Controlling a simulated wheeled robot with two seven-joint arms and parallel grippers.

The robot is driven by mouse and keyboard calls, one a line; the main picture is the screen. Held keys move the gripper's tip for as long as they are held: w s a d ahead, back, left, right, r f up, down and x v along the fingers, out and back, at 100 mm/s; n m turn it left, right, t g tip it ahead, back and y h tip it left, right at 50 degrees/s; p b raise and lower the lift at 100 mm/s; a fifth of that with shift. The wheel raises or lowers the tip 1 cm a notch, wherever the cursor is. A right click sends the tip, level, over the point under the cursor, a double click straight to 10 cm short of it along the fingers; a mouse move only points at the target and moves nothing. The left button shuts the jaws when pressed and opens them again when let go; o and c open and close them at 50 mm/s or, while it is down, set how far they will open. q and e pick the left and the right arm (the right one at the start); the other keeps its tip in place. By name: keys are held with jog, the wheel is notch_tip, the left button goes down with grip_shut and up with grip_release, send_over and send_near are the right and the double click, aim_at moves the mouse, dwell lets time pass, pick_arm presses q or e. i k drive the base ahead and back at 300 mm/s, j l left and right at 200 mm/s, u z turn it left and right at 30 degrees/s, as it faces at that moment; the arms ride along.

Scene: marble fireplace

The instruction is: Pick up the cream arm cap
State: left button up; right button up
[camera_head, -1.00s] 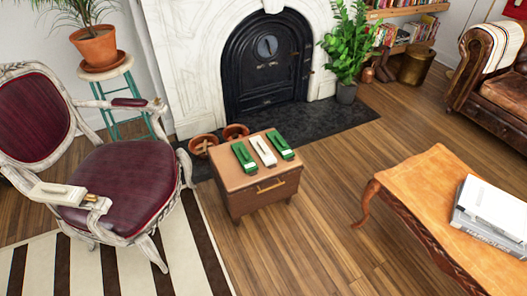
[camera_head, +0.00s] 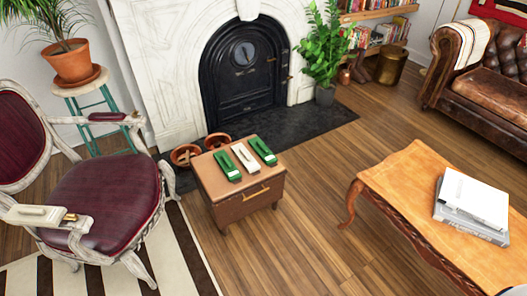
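A cream block-shaped piece with a dark slot and a gold end (camera_head: 40,215) lies on the near arm of the wooden armchair at the left. Another cream piece (camera_head: 245,158) lies on top of the small brown cabinet, between a green piece on its left (camera_head: 227,165) and a green piece on its right (camera_head: 263,151). I cannot tell for certain which cream piece is the arm cap. Neither of my grippers shows in the view.
The armchair with a dark red seat (camera_head: 105,195) stands left of the cabinet (camera_head: 240,205). Two terracotta bowls (camera_head: 184,155) (camera_head: 216,141) sit behind the cabinet. An orange-topped table (camera_head: 420,185) holds books (camera_head: 473,205) at the right. Wood floor (camera_head: 300,225) is clear between cabinet and table.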

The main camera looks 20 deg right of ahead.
aim_at(248, 160)
jog(key=i+l+u, duration=0.15)
jog(key=u, duration=0.25)
jog(key=i+l+u, duration=0.1)
jog(key=l+u, duration=0.15)
jog(key=u, duration=0.2)
jog(key=i+l+u, duration=0.1)
jog(key=l+u, duration=0.3)
jog(key=i+l+u, duration=0.1)
jog(key=l, duration=0.55)
jog(key=i+l+u, duration=0.1)
jog(key=l, duration=0.55)
jog(key=l+u, duration=0.1)
jog(key=l, duration=0.55)
jog(key=i, duration=0.05)
